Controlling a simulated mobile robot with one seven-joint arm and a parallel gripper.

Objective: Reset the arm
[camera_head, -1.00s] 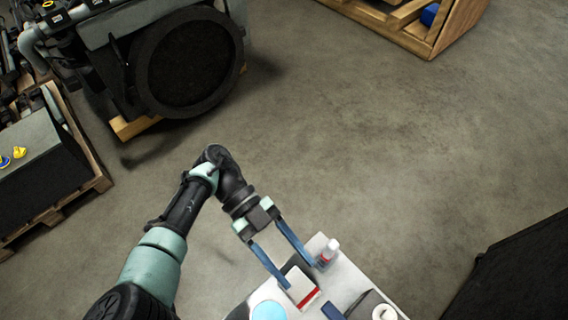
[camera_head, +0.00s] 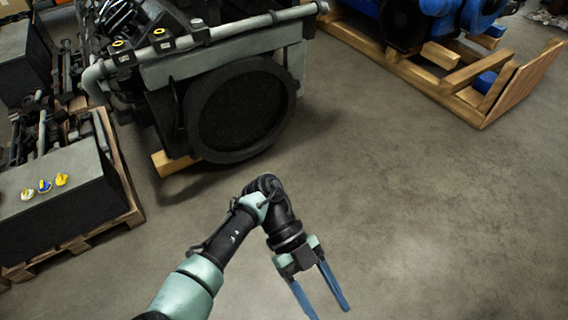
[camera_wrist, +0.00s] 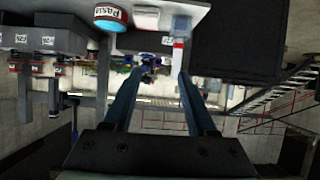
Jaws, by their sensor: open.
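My arm reaches up from the bottom of the head view and bends at the elbow, with my gripper (camera_head: 330,312) pointing down and right over the floor. Its two long blue fingers are spread apart with nothing between them. In the wrist view my gripper (camera_wrist: 160,75) also shows open, its fingers dark against a cluttered background. A light surface (camera_wrist: 40,12) spans the top left of that view, bearing a teal-ended jar (camera_wrist: 108,18) with a partly readable label. A small white and red item (camera_wrist: 178,52) shows close to the right fingertip.
A large engine (camera_head: 240,110) stands at the upper left on wooden supports. A dark box (camera_head: 60,195) with several small yellow-topped and blue pieces sits on a pallet (camera_head: 75,243) at left. A wooden crate (camera_head: 490,100) with blue machinery is at upper right. The floor (camera_head: 430,210) between is clear.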

